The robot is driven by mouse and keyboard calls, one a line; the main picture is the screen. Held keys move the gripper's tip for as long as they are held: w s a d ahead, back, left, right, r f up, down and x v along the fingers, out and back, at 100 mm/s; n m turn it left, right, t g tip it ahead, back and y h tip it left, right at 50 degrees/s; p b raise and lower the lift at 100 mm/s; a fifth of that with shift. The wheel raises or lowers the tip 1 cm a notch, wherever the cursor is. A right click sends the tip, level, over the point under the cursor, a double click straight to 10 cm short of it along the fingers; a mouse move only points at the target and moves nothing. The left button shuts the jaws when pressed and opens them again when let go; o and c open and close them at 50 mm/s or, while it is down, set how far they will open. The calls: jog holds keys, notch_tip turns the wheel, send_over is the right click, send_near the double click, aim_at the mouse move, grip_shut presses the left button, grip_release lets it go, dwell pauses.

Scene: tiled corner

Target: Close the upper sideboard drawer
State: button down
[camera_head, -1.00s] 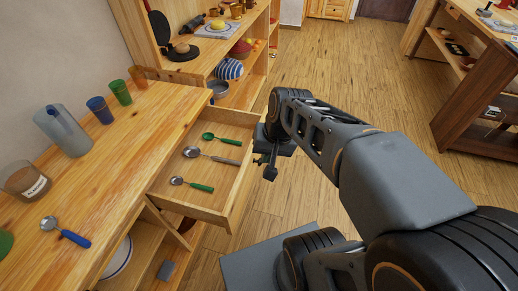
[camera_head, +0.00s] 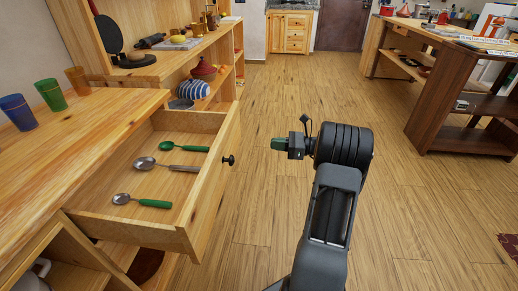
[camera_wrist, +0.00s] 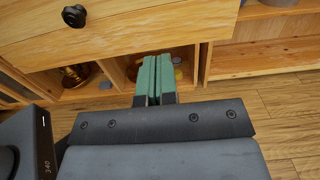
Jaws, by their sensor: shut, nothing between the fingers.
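The upper sideboard drawer (camera_head: 205,188) is pulled out, with its dark round knob (camera_head: 229,160) on the front. Three spoons lie in it: one with a green handle at the back (camera_head: 184,147), one grey in the middle (camera_head: 165,165) and one with a green handle in front (camera_head: 142,201). My gripper (camera_head: 278,143) is to the right of the drawer front, apart from it and pointing toward it. In the wrist view the green fingers (camera_wrist: 156,75) are together and empty, below the drawer front (camera_wrist: 150,32) and right of the knob (camera_wrist: 74,16).
The sideboard top (camera_head: 60,145) holds several coloured cups, including a green one (camera_head: 50,94). Open shelves (camera_head: 215,85) with a striped blue pot (camera_head: 193,89) stand behind. The wooden floor (camera_head: 270,215) is clear; a dark brown shelf unit (camera_head: 465,110) stands at right.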

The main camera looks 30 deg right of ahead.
aim_at(233, 141)
jog(key=b+x, duration=0.3)
jog(key=x, duration=0.8)
jog(key=shift+a+f, duration=0.1)
jog(key=shift+a, duration=0.1)
jog(key=shift+b+x, duration=0.5)
jog(key=shift+x, duration=0.35)
jog(key=shift+w, duration=0.1)
